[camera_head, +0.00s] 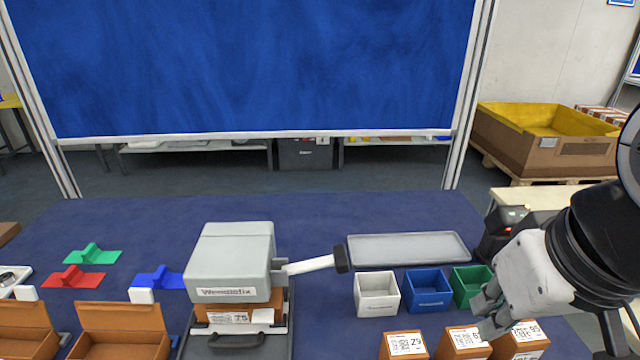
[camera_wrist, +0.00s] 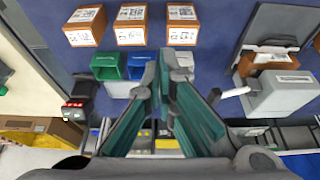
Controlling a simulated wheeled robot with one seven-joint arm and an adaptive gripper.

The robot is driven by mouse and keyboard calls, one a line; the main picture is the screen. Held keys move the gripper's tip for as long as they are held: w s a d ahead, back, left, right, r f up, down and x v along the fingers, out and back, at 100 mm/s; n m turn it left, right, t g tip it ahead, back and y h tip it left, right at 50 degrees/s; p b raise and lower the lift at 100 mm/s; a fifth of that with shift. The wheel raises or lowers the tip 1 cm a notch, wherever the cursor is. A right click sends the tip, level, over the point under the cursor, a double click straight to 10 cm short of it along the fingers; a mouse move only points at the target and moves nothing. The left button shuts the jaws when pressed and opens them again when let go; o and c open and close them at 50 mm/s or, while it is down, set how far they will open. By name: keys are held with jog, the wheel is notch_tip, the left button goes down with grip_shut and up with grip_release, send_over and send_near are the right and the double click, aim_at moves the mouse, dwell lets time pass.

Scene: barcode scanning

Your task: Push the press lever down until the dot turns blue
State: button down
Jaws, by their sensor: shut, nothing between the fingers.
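The press (camera_head: 235,255) is a grey block labelled "Wendelfix" on a dark base, left of centre on the blue table. Its white lever (camera_head: 308,265) sticks out to the right, near level and slightly raised, with a black end. A brown box with a label marked 75 (camera_head: 238,315) sits in the press under its head. In the wrist view the press (camera_wrist: 285,95) is at the right, with its lever (camera_wrist: 236,92) pointing left. My gripper (camera_head: 483,316) is shut and empty at the right, above the labelled boxes, well apart from the lever. I cannot make out a dot.
White (camera_head: 377,294), blue (camera_head: 428,291) and green (camera_head: 471,285) bins stand between lever and gripper. Labelled brown boxes (camera_head: 403,345) stand in front. A grey tray (camera_head: 408,249) lies behind the bins. A dark device with a red light (camera_head: 512,214) is at the right.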

jog(key=w+a+r+m+g+p, duration=0.1)
jog(key=w+a+r+m+p, duration=0.1)
jog(key=w+r+m, duration=0.25)
notch_tip(320, 180, up, 4)
jog(key=m+g+h+p, duration=0.25)
jog(key=m+p, duration=0.25)
jog(key=m, duration=0.4)
send_over(340, 252)
jog(key=s+d, duration=0.3)
jog(key=s, duration=0.1)
jog(key=w+a+f+m+p, duration=0.2)
jog(key=w+a+f+m, duration=0.1)
jog(key=a, duration=0.4)
jog(key=shift+w+a+m+g, duration=0.25)
jog(key=shift+w+m+g, duration=0.1)
jog(key=shift+w+m, duration=0.3)
jog(key=shift+s+f+h, duration=0.1)
jog(key=shift+h, duration=0.15)
jog(key=p+x, duration=0.2)
jog(key=x, duration=1.2)
jog(key=shift+p, duration=0.3)
jog(key=shift+d, duration=0.1)
